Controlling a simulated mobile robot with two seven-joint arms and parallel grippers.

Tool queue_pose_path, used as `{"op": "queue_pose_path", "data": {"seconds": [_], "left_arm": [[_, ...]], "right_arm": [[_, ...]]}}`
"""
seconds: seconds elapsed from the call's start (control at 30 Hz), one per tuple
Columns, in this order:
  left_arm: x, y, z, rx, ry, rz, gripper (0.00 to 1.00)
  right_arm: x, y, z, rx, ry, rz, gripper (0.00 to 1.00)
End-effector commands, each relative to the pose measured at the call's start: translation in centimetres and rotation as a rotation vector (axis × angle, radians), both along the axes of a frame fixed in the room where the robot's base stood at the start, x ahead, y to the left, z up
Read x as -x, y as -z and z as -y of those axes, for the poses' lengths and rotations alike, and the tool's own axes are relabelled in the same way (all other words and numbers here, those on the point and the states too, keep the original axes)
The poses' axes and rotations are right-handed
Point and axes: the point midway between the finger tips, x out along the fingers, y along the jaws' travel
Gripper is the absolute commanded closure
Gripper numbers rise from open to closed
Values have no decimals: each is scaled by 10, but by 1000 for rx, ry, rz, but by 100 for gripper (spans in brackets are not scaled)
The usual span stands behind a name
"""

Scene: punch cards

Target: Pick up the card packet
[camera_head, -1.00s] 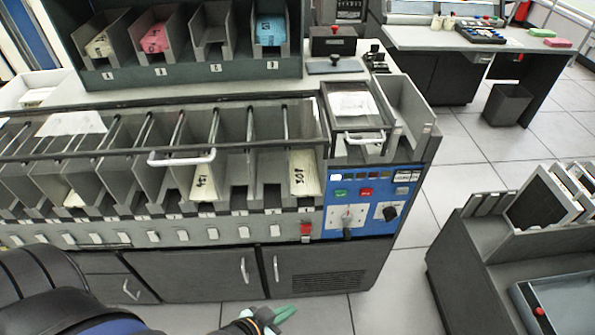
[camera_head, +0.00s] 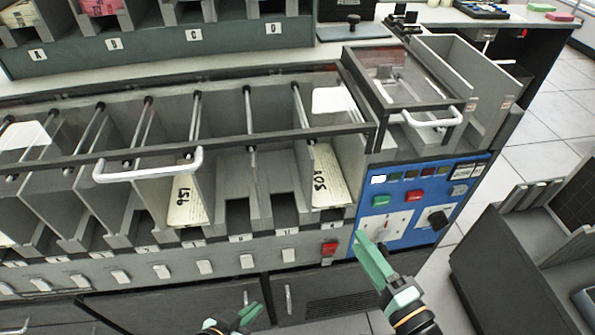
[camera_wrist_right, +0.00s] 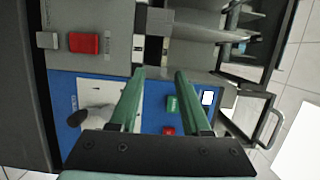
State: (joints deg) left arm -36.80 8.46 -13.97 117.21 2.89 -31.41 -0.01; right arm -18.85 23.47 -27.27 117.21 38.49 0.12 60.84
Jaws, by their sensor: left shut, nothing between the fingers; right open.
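Two cream card packets stand in pockets of the grey sorter: one marked 957 (camera_head: 187,195) left of centre, and one marked 508 (camera_head: 328,178) in the right-hand pocket. My right gripper (camera_head: 367,245) is open and empty in front of the blue control panel, below and right of the 508 packet. In the right wrist view its green fingers (camera_wrist_right: 159,74) stand apart over the panel, with nothing between them. My left gripper (camera_head: 250,313) is shut and empty at the bottom edge, low in front of the cabinet doors.
A clear-topped cover with a long handle (camera_head: 150,168) spans the pockets. The blue panel (camera_head: 425,190) has buttons and knobs; a red switch (camera_head: 329,248) sits left of it. A dark console (camera_head: 515,260) stands at the right.

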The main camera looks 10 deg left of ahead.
Motion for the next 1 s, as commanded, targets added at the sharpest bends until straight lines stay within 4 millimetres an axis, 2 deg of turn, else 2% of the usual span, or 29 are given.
{"op": "queue_pose_path", "data": {"seconds": [0.17, 0.43, 0.67, 0.9, 1.0], "left_arm": [[1, 3, 1, 0, 2, -2, 100], [3, 7, 1, 1, 3, -5, 100], [3, 8, 0, -1, 1, -5, 100], [3, 11, -1, -1, -1, -4, 100], [3, 11, -2, -1, -2, -3, 100]], "right_arm": [[-13, -2, -9, -35, -2, -4, 52], [-52, -2, -35, -31, -2, -4, 52], [-67, -3, -44, -29, -3, -4, 52], [-98, -6, -59, -28, -2, -5, 52], [-106, -6, -64, -27, -2, -6, 52]]}}
